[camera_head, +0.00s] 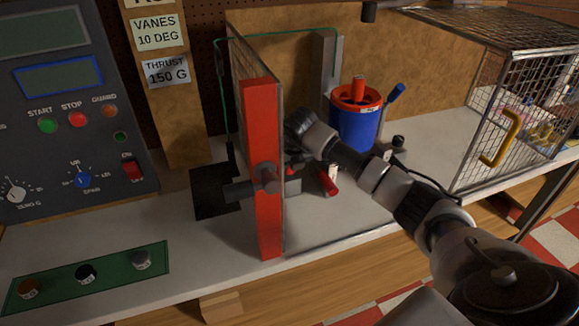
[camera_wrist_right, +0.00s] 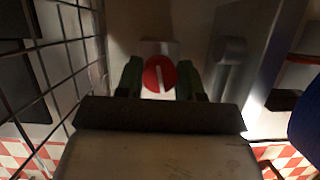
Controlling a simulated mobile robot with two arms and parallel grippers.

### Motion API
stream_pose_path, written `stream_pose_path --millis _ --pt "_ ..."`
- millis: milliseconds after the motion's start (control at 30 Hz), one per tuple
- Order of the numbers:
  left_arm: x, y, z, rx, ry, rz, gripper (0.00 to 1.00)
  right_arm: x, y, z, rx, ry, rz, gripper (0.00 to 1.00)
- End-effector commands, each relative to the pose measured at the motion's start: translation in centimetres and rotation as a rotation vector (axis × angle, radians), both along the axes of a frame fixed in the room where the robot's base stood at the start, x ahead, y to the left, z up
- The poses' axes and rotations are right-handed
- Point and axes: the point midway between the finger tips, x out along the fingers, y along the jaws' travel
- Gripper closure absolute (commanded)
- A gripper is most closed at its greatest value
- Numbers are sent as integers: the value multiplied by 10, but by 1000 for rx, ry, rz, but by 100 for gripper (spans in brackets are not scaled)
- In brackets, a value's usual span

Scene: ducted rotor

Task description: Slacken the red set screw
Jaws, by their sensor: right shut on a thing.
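The red set screw (camera_wrist_right: 159,74) shows in the right wrist view as a round red head with a pale line across its face. My right gripper (camera_wrist_right: 159,80) has its two dark green fingers on either side of the screw head and is shut on it. In the head view my right arm reaches in from the right, behind the red post (camera_head: 261,180). Its wrist hides the fingers there, and I cannot make out the screw for certain. My left gripper is in neither view.
Wire mesh stands close on the left in the wrist view (camera_wrist_right: 70,45). A blue and red canister (camera_head: 354,125) stands behind my arm. A mesh cage (camera_head: 515,125) is at right, a control panel (camera_head: 75,110) at left.

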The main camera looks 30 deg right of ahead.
Motion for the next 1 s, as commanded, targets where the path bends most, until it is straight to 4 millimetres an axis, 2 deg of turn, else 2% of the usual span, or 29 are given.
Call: stream_pose_path --millis 33,400,1000 --pt "0 0 -8 0 0 0 45 0 -2 -3 -2 -3 42 87" --pt "0 0 -34 0 0 0 45 1 -2 -2 -1 -4 393 87" --pt "0 0 -61 0 -1 1 45 1 -3 0 2 -4 957 87"
